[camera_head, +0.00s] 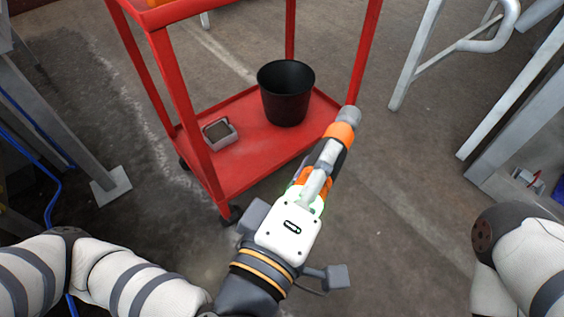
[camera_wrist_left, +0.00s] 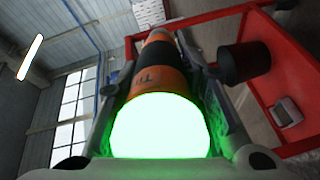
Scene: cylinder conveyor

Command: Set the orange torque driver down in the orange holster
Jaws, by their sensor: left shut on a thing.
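The orange torque driver (camera_head: 340,132) is in my left gripper (camera_head: 315,185), which is shut on it. In the head view the driver points away from me, up and to the right, with its grey tip in front of the red cart's right side. In the left wrist view the driver (camera_wrist_left: 160,65) fills the middle, orange and black with a bright green-lit end, between the two fingers (camera_wrist_left: 160,95). My right arm shows at the lower right of the head view, but its gripper is out of view. I cannot make out the orange holster; only an orange edge shows at the top of the cart.
A red cart (camera_head: 245,160) stands ahead, with a black bin (camera_head: 287,95) and a small grey box (camera_head: 220,133) on its lower shelf. Grey metal frames stand at left and right. Bare floor lies right of the cart.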

